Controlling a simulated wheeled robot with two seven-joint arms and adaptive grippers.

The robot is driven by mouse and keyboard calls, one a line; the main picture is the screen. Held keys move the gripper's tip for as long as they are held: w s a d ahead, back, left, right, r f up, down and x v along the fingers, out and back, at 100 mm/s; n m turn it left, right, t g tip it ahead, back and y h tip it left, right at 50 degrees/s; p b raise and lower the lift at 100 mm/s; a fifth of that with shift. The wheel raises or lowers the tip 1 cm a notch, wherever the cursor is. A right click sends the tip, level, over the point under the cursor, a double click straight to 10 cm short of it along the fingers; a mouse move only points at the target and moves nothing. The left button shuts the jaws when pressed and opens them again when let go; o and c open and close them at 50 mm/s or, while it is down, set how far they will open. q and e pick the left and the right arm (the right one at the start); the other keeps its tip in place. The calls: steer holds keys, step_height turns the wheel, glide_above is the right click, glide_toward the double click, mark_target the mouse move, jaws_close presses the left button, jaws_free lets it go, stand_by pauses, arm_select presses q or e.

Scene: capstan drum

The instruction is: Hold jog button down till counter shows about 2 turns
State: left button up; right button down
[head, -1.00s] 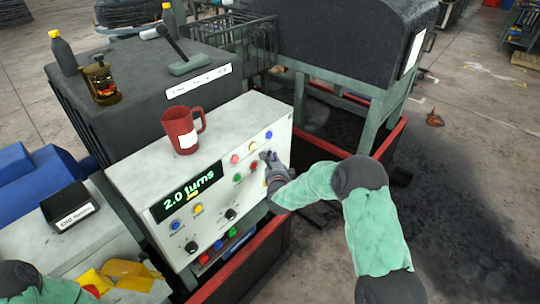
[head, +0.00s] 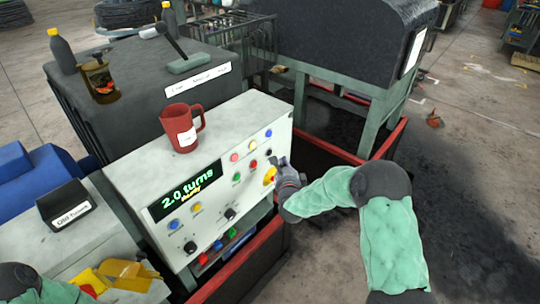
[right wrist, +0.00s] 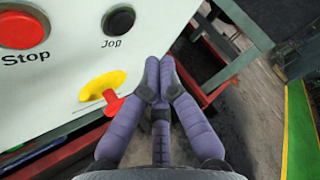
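The white control panel has a counter display (head: 187,190) that reads "2.0 turns" in green, with a smaller yellow word under it that looks like "Ready". The black jog button (right wrist: 119,20) stands out from the panel in the right wrist view; it also shows in the head view (head: 268,153). My right gripper (head: 284,163) is to the right of the button, apart from it. In the right wrist view its fingers (right wrist: 160,68) are drawn together with nothing between them. My left gripper is out of view; only part of that arm shows at the lower left.
The red stop button (right wrist: 22,30) is left of the jog button. A yellow switch with a red handle (right wrist: 103,90) sits below it. A red mug (head: 182,129) stands on the panel's top. A red-edged frame (right wrist: 200,92) is close to the right gripper.

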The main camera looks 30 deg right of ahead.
steer(key=shift+s+d, duration=0.35)
steer(key=shift+s, duration=0.5)
stand_by(0.4)
steer(key=s+a+f+n+g+y, duration=0.35)
steer(key=a+f+n, duration=0.4)
steer(key=f, duration=0.35)
steer(key=s+a+f+n+g+y, duration=0.3)
steer(key=s+a+f+n, duration=0.25)
steer(key=a+f, duration=0.35)
steer(key=s+a+f+n+g+y, duration=0.2)
steer(key=s+a+f+n+g, duration=0.2)
steer(key=s, duration=0.7)
steer(key=s+a+f+n+g+y, duration=0.2)
steer(key=s+a+f+n+g, duration=0.2)
steer(key=s+a+f+n, duration=0.3)
steer(key=s+a+n, duration=0.1)
steer(key=s+n, duration=0.1)
steer(key=s, duration=0.3)
steer(key=shift+a+f, duration=0.2)
steer(key=shift+f, duration=0.15)
steer(key=shift+w, duration=0.1)
